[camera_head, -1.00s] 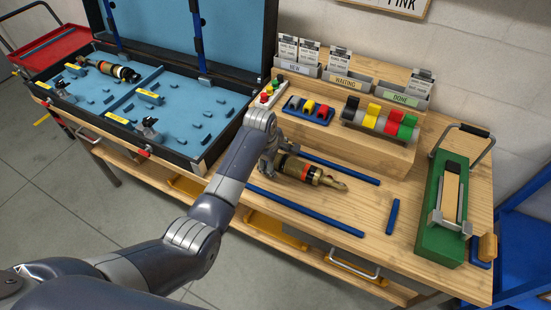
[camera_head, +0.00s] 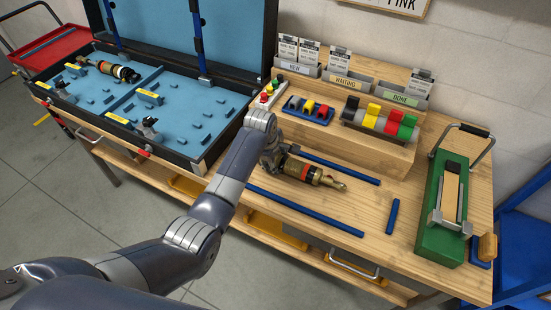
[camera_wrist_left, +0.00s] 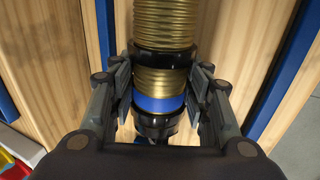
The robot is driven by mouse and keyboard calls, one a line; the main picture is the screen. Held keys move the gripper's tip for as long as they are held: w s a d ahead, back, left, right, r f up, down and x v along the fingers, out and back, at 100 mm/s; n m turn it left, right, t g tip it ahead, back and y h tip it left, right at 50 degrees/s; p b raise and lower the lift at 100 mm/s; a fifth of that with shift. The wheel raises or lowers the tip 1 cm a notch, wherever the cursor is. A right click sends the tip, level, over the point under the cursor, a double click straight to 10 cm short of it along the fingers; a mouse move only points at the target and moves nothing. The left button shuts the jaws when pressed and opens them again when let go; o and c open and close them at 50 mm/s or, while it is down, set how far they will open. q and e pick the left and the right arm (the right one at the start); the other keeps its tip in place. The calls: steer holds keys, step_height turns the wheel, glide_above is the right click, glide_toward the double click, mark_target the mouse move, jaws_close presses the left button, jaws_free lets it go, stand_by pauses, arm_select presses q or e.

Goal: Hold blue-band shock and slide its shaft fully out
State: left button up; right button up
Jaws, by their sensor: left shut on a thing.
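The blue-band shock (camera_head: 303,171) lies over the wooden bench top between two blue rails, with its far end pointing right. My left gripper (camera_head: 273,158) is shut on its near end. In the left wrist view, the fingers of my left gripper (camera_wrist_left: 165,88) stand on both sides of the shock's body. The blue band (camera_wrist_left: 158,103) shows between them, with black collars and a gold coil spring (camera_wrist_left: 166,20) beyond. In the head view the band is hidden and a brass-coloured end (camera_head: 336,185) shows. My right gripper is not in view.
An open blue-lined case (camera_head: 190,110) with another shock (camera_head: 106,68) stands at left. A wooden stand with coloured parts (camera_head: 380,120) is behind the held shock. A green fixture (camera_head: 432,240) stands at right. Blue rails (camera_head: 305,211) border the clear bench strip.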

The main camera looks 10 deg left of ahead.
arm_select(q)
steer(key=o, duration=1.6)
steer(key=v, duration=1.2)
steer(key=shift+f, duration=0.1)
